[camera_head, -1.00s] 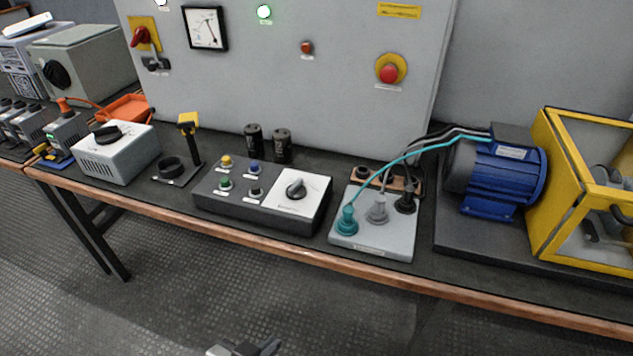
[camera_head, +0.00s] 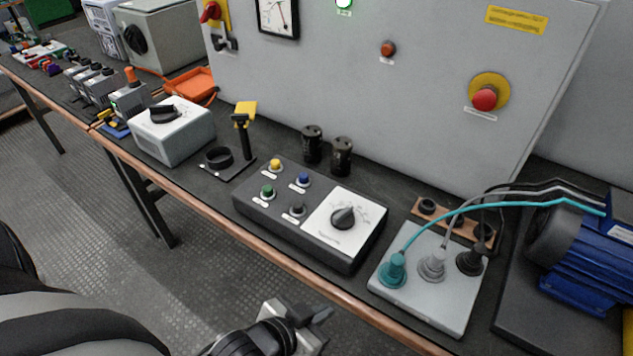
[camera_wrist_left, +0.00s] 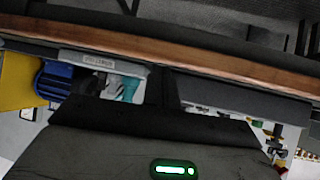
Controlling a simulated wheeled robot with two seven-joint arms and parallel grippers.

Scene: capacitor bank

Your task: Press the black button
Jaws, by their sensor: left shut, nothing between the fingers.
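The control box (camera_head: 300,242) sits on the bench with yellow, blue, green and black buttons on its left part and a rotary knob on its white right part. The black button (camera_head: 297,209) is at the front, right of the green one. My left gripper (camera_head: 318,318) is shut and empty. It is in front of the bench edge, lower than the box and apart from it. In the left wrist view the dark gripper body (camera_wrist_left: 150,140) fills the lower part, and the black button cannot be made out. My right gripper is not in view.
The wooden bench edge (camera_head: 225,225) runs between my left gripper and the box. A grey socket plate (camera_head: 420,300) with teal, grey and black plugs stands right of the box. Two black capacitors (camera_head: 341,155) stand behind it. A yellow-topped stand (camera_head: 243,125) is at its left.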

